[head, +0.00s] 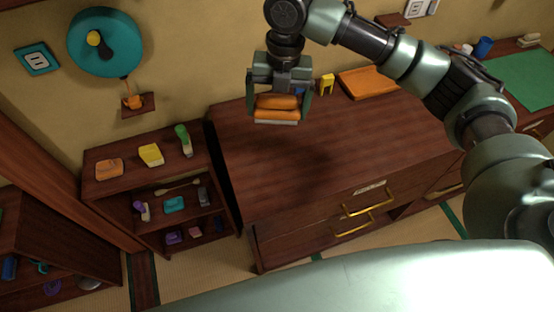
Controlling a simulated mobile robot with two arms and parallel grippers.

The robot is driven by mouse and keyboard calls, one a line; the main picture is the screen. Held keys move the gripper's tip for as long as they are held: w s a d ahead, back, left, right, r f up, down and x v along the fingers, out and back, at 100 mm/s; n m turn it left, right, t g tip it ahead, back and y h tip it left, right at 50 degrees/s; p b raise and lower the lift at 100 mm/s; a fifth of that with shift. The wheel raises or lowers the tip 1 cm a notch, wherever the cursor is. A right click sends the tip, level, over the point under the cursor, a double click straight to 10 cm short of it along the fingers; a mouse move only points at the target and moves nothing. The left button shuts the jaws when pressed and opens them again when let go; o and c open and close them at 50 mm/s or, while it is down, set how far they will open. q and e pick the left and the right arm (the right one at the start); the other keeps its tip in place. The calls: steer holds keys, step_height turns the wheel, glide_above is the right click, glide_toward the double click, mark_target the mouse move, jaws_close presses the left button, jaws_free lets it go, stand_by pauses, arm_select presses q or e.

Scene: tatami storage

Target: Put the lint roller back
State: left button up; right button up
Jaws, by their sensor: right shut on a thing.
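My right gripper (278,106) is at the upper middle of the head view, above the back left of a dark wooden cabinet (330,160). Its two fingers are on either side of an orange and white thing (276,115) with a rounded orange top and a pale underside. The gripper is shut on it. I cannot tell for certain that this is the lint roller, since the gripper hides part of it. A shadow lies on the cabinet top below. My left gripper is not in view.
The cabinet top is mostly clear, with a yellow thing (326,84) and an orange tray (368,83) behind. A low shelf (110,192) at left holds several small things. A green mat (525,78) lies at far right.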

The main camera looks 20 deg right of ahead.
step_height(320, 180, down, 14)
steer(key=p, duration=0.3)
steer(key=shift+f, duration=0.65)
steer(key=shift+s+f+p, duration=0.1)
steer(key=shift+f+p, duration=0.4)
steer(key=shift+f, duration=1.5)
steer(key=o, duration=1.6)
steer(key=shift+d+r+b, duration=0.15)
steer(key=shift+r+b, duration=0.4)
steer(key=shift+r, duration=1.45)
steer(key=shift+d+r+b, duration=0.2)
steer(key=shift+r+b, duration=0.4)
steer(key=shift+r, duration=1.45)
steer(key=shift+d+r+b, duration=0.15)
steer(key=shift+r+b, duration=0.4)
steer(key=shift+r, duration=1.45)
